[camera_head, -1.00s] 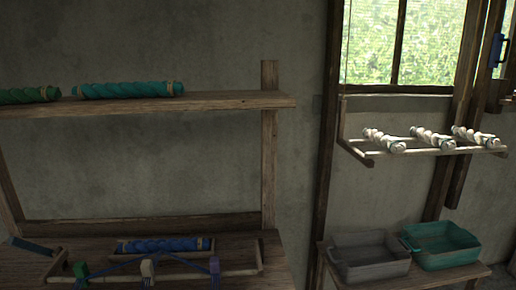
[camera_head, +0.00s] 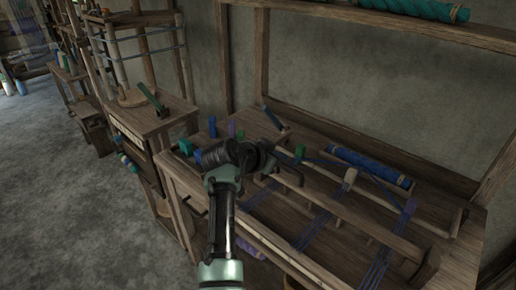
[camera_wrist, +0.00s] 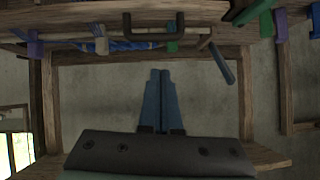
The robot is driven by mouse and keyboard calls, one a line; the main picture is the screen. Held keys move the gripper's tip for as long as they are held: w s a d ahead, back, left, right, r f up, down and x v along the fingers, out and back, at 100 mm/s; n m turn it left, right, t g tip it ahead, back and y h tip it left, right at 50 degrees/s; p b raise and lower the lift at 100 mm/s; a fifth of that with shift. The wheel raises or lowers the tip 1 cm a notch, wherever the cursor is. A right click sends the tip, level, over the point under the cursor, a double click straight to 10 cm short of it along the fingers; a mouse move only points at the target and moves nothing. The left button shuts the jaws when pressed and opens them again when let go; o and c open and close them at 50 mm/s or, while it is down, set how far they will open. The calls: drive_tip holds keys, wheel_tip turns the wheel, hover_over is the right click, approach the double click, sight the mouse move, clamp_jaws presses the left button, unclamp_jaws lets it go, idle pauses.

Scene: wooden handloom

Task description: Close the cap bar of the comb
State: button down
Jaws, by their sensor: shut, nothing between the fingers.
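My gripper (camera_wrist: 163,74) is shut and empty in the wrist view, its two blue-grey fingers side by side, pointing at the frame's bench. In the head view my wrist hides the fingers above the bench. A row of pale teeth, apparently the comb (camera_head: 128,137), runs along the front of a small table at left. A raised, tilted green bar (camera_head: 152,96) stands on that table; I cannot tell whether it is the cap bar. My gripper is apart from both, to their right. Another tilted dark teal bar (camera_head: 273,118) rises at the bench's back; it also shows in the wrist view (camera_wrist: 222,63).
The bench (camera_head: 262,235) carries a blue yarn roll (camera_head: 368,166), coloured blocks, blue threads and a dark handle (camera_head: 290,173) close to my wrist. A wooden upright frame (camera_head: 180,60) stands behind the small table. Open floor (camera_head: 50,180) lies at left.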

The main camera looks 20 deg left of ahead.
drive_tip(key=v, duration=0.8)
drive_tip(key=d+r+n+t+y+p, duration=0.15)
drive_tip(key=d+r+t, duration=0.3)
drive_tip(key=r, duration=0.85)
drive_tip(key=d+r+t+y+p, duration=0.25)
drive_tip(key=d+r, duration=0.35)
drive_tip(key=r, duration=0.7)
drive_tip(key=s+d+r+n+t+p, duration=0.1)
drive_tip(key=s+d+r+t, duration=0.2)
drive_tip(key=s+r, duration=0.4)
drive_tip(key=s+d+r+n+t+h+p, duration=0.1)
drive_tip(key=s+d+r+t, duration=0.2)
drive_tip(key=s+r, duration=0.4)
drive_tip(key=s+d+r+n+t+p, duration=0.1)
drive_tip(key=s+d+r+t, duration=0.2)
drive_tip(key=s+r, duration=0.4)
wheel_tip(320, 180, up, 2)
drive_tip(key=shift+d, duration=0.4)
drive_tip(key=shift+w, duration=0.1)
